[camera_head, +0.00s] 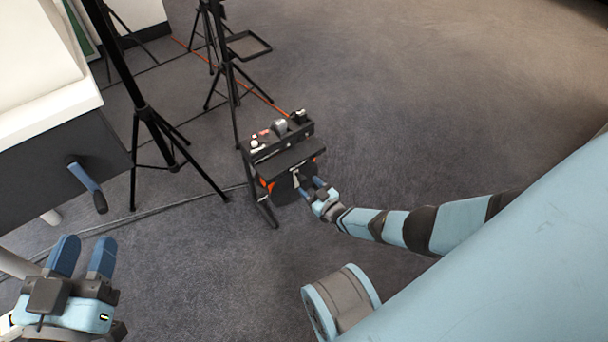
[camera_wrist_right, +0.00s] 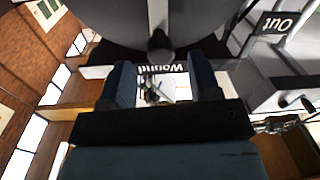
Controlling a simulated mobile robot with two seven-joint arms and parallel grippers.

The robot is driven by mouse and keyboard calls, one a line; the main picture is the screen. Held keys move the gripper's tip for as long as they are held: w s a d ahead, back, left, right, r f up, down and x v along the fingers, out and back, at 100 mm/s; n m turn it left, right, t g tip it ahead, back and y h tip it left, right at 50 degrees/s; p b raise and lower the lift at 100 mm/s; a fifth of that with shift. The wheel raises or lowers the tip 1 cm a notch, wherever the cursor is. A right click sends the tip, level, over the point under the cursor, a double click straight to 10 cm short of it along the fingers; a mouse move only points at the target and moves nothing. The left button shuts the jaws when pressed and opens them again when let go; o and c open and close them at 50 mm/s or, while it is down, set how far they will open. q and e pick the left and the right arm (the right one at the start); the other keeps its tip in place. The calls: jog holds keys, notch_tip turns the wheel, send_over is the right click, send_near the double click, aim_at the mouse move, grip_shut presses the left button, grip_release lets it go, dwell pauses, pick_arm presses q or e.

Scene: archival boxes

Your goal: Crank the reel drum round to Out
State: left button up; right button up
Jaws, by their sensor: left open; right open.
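The reel drum (camera_head: 286,190) is a dark disc under the shelf of a black stand in the head view. In the right wrist view the grey drum (camera_wrist_right: 110,22) fills the top, with a dark crank knob (camera_wrist_right: 160,45) at its lower edge. My right gripper (camera_head: 318,186) is at the drum's right side. It is open, its blue fingers either side of the knob in the wrist view; contact cannot be told. An upside-down "Wound" label (camera_wrist_right: 163,68) lies just beyond the knob, and an "Out" label (camera_wrist_right: 277,23) is at upper right. My left gripper (camera_head: 84,258) is open and empty at lower left.
A blue lever with a black grip (camera_head: 88,187) juts from a dark panel (camera_head: 60,165) at left. Black tripod stands (camera_head: 150,115) are behind and left of the reel stand. A cable (camera_head: 170,207) crosses the carpet. The carpet at upper right is clear.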

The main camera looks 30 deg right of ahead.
aim_at(304, 182)
jog(key=shift+w+a+f+b, duration=0.15)
jog(key=shift+w+b, duration=0.25)
jog(key=shift+w, duration=1.1)
pick_arm(q)
jog(key=shift+w+a+r+m+h, duration=0.2)
jog(key=shift+w+a+m+h, duration=0.15)
jog(key=shift+m, duration=0.25)
pick_arm(e)
jog(key=shift+w, duration=0.15)
pick_arm(q)
jog(key=shift+d, duration=0.1)
pick_arm(e)
grip_shut()
pick_arm(q)
jog(key=shift+s, duration=0.1)
pick_arm(e)
jog(key=shift+a, duration=0.2)
